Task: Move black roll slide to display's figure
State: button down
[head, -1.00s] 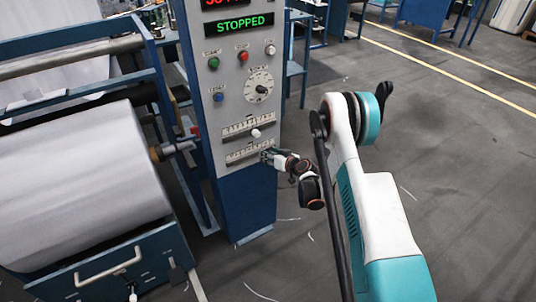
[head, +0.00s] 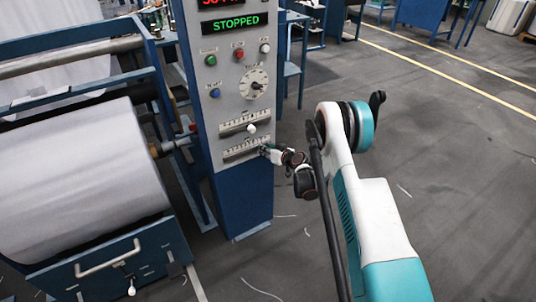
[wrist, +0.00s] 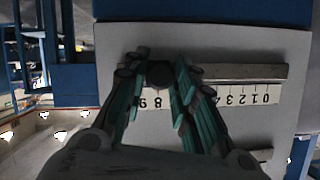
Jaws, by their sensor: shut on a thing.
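My gripper (wrist: 160,85) is shut on the dark round knob of the black roll slide (wrist: 160,73) in the wrist view. This knob sits on a metal rail above a white number scale (wrist: 235,95), which appears upside down. The knob is near the 8 and 9; its exact reading is unclear. In the head view my gripper (head: 266,150) is at the right end of the lower slide, hiding its knob. The display's red figure (head: 222,2) is cut off by the top edge and unreadable. Below it, a green display (head: 230,23) reads STOPPED.
The upper slide has a white knob (head: 252,128) just above my gripper. A dial (head: 254,84) and coloured buttons are higher on the grey panel. A large white roll (head: 80,180) stands left. The floor (head: 450,200) at right is mostly clear.

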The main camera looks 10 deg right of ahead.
jog(key=c, duration=1.3)
grip_release()
jog(key=shift+c, duration=0.2)
jog(key=shift+d, duration=0.1)
jog(key=v, duration=0.7)
jog(key=shift+s, duration=0.2)
jog(key=shift+r, duration=0.1)
